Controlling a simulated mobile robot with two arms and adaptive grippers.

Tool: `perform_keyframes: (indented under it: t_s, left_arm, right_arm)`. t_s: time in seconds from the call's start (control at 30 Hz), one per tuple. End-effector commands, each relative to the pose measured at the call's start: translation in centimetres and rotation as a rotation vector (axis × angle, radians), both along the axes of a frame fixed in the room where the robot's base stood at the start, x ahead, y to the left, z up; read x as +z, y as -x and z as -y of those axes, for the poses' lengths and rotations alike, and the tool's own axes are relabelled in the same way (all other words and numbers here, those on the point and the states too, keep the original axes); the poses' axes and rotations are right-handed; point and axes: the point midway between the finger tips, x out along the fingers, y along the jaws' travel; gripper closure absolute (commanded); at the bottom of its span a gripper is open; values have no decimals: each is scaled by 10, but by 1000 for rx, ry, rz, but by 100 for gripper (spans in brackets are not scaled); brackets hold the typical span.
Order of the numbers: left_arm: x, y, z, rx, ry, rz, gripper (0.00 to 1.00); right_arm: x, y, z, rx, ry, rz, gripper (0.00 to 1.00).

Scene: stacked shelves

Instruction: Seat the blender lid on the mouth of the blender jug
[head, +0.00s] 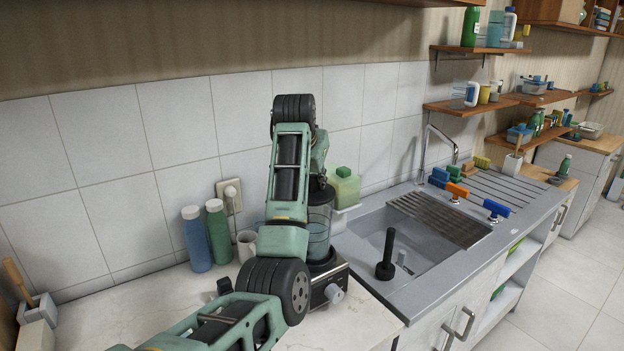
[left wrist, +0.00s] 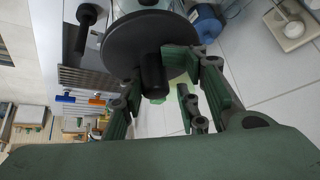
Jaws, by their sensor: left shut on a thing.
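The blender jug (head: 319,228), see-through, stands on its black and silver base (head: 330,285) on the counter, left of the sink. The blender lid (left wrist: 125,42) is a dark round disc with a black knob. In the left wrist view my left gripper (left wrist: 162,74) is shut on the knob. In the head view my arm hides most of the gripper and lid, which are at the top of the jug. I cannot tell whether the lid touches the rim or sits level. My right gripper is in neither view.
A blue bottle (head: 196,242), a green bottle (head: 218,234) and a white mug (head: 247,246) stand left of the blender. A green-topped container (head: 344,188) is behind it. The sink (head: 425,250) with a black-handled tool (head: 386,256) lies right. The front counter is clear.

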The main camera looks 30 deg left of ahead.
Motion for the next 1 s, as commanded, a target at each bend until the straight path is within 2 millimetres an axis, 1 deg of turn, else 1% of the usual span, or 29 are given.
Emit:
perform_keyframes:
  t_s: [0.03,0.1,0.13,0.4,0.43,0.67,0.77,0.87,1.0]
  left_arm:
    - [-4,0,1,0,2,-6,99]
    - [-4,1,1,0,3,-8,99]
    - [-4,1,1,0,3,-8,69]
    - [-4,1,1,-1,3,-9,45]
    - [-4,1,1,-1,3,-9,44]
    - [-4,1,1,-1,3,-9,44]
    - [-2,1,1,-1,2,-8,44]
    - [5,5,2,0,2,-5,44]
    - [26,18,7,0,2,-3,44]
  right_arm:
    - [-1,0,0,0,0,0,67]
    - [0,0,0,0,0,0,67]
    - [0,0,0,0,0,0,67]
    - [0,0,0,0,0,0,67]
    - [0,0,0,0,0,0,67]
    - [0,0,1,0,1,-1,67]
    - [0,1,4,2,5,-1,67]
    - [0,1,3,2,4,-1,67]
    - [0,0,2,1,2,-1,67]
